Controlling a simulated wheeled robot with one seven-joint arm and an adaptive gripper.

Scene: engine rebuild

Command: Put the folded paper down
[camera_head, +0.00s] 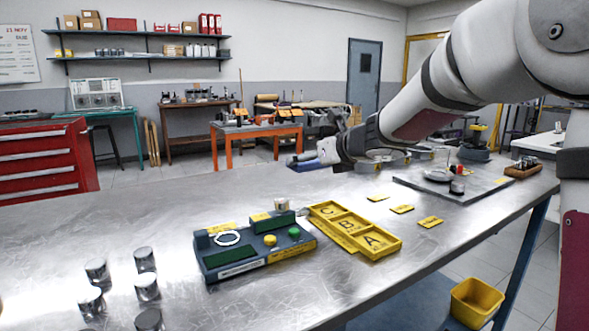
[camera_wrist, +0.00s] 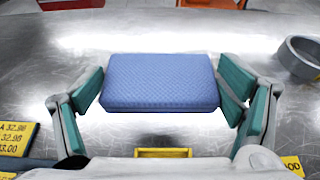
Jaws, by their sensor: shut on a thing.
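The folded paper (camera_wrist: 160,82) is a blue, textured, rectangular pad in the middle of the wrist view. My gripper (camera_wrist: 162,92) is shut on it, with one green-padded finger at its left side and one at its right. It is held over the steel workbench (camera_wrist: 130,135); I cannot tell how far above the surface. In the head view my gripper (camera_head: 308,160) is at the far side of the bench (camera_head: 130,215), beyond the yellow tray, with a bit of blue at its fingers.
A yellow tray marked A, B, C (camera_head: 352,228) and a dark measuring box (camera_head: 254,247) stand on the near bench. Several metal cylinders (camera_head: 147,287) stand at the left. A grey plate (camera_head: 478,192) lies at the right. A metal ring (camera_wrist: 299,58) is right of the paper. The bench's left-middle is bare.

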